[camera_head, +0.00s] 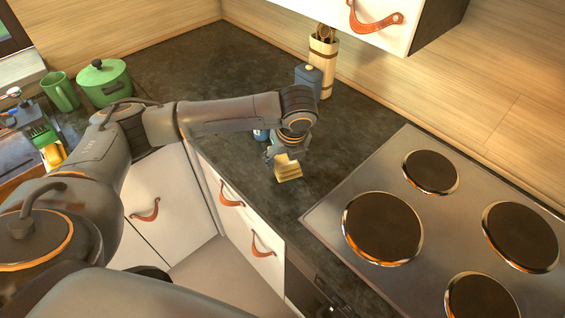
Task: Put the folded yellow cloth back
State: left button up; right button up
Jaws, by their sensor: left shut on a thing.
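The folded yellow cloth (288,172) is at the dark countertop, left of the hob. My left gripper (283,156) comes down on it from above and is shut on its upper part. The fingers hide part of the cloth. I cannot tell whether the cloth's underside touches the counter. My right gripper is not in view.
The hob (330,215) with several plates fills the right. A blue-grey container (308,76) and a utensil holder (323,60) stand behind the gripper. A green pot (104,84) and green mug (60,92) stand at the back left. The counter between is largely clear.

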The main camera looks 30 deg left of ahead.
aim_at(288, 164)
pick_arm(q)
jog(key=shift+w+a+f, duration=0.3)
jog(key=shift+f, duration=0.3)
jog(key=p+x, duration=0.1)
jog(key=x, duration=0.2)
jog(key=shift+s+f, duration=0.1)
jog(key=shift+d+f, duration=0.1)
jog(key=shift+f, duration=0.25)
jog(key=shift+f, duration=0.1)
jog(key=o, duration=1.1)
jog(key=b+v, duration=0.1)
jog(key=v, duration=1.1)
